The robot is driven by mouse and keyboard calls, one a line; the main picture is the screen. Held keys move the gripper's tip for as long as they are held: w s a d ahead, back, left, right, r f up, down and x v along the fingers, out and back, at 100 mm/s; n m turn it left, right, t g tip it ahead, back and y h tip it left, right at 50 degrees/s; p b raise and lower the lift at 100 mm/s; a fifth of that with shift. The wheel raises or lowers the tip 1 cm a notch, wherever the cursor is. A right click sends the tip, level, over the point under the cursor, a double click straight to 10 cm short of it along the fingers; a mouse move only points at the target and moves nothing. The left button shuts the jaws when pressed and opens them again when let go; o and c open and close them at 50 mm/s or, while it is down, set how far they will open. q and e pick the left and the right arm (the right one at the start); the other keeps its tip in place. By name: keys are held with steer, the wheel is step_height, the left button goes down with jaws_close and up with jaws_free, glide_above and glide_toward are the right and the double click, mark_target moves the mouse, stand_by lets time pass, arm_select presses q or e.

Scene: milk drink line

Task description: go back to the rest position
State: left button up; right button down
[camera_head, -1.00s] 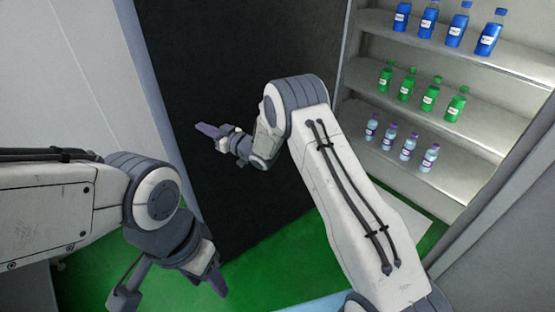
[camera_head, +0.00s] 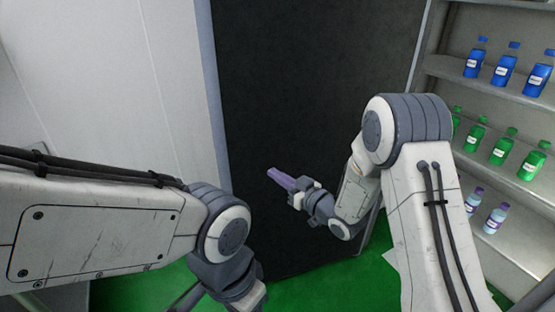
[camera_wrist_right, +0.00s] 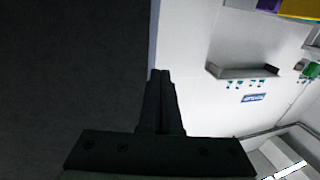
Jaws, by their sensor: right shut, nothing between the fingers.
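My right gripper (camera_head: 281,179) points up and to the left in front of a dark panel, with its fingers together and nothing in them. In the right wrist view its fingers (camera_wrist_right: 160,76) are closed against each other. My left arm comes in from the left edge of the head view. Its wrist bends down at the bottom, and the left fingertips are outside the picture.
A dark panel (camera_head: 300,60) stands behind my right gripper, beside a pale wall (camera_head: 110,70). Shelves (camera_head: 465,70) at the right hold blue bottles (camera_head: 505,64), green bottles (camera_head: 503,147) and small purple-capped bottles (camera_head: 495,217). Green floor (camera_head: 135,290) shows below.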

steer(key=s+d+g+h, duration=0.1)
steer(key=s+g+h, duration=0.2)
steer(key=s, duration=0.9)
steer(key=s+d+m+g+h, duration=0.1)
steer(key=s+g+h, duration=0.3)
steer(key=s, duration=0.9)
steer(key=s+d+g+h, duration=0.3)
steer(key=s+g, duration=0.3)
steer(key=s, duration=0.6)
steer(key=shift+s+r+h, duration=0.15)
steer(key=shift+r+h, duration=0.3)
steer(key=shift+h, duration=0.15)
